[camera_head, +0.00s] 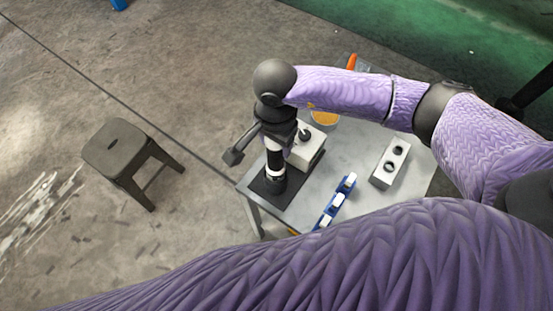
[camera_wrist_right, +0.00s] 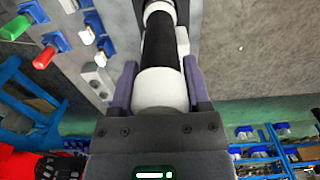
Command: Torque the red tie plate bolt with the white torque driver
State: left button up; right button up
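The white torque driver (camera_head: 274,159), white with black bands, stands about upright over a dark mat (camera_head: 290,193) near the table's left corner. My right gripper (camera_head: 279,130) is around its upper part. In the right wrist view the purple fingers of this gripper (camera_wrist_right: 157,82) close on both sides of the driver (camera_wrist_right: 161,90). I cannot tell whether the driver's lower end touches anything. A red cylinder (camera_wrist_right: 44,57) on a blue base shows in the right wrist view; I cannot tell if it is the tie plate bolt. My left gripper is not in view.
A white block (camera_head: 309,152) with a black knob stands close beside the driver. A blue rack (camera_head: 327,217) with white parts and a light block with two dark holes (camera_head: 379,178) are to the right. A green cylinder (camera_wrist_right: 15,27) shows too. A stool (camera_head: 120,145) stands left.

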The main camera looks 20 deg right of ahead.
jog(key=c, duration=0.7)
jog(key=shift+r, duration=0.1)
grip_shut()
jog(key=shift+w+r+p, duration=0.1)
jog(key=shift+r+p, duration=1.35)
jog(key=shift+r, duration=0.55)
jog(key=shift+r+p, duration=0.7)
jog(key=shift+r, duration=0.3)
jog(key=shift+r+p, duration=0.55)
jog(key=shift+r, duration=0.25)
pick_arm(q)
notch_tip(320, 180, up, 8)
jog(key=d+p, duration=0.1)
jog(key=p, duration=0.1)
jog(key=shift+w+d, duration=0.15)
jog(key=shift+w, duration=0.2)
pick_arm(e)
jog(key=shift+r, duration=1.85)
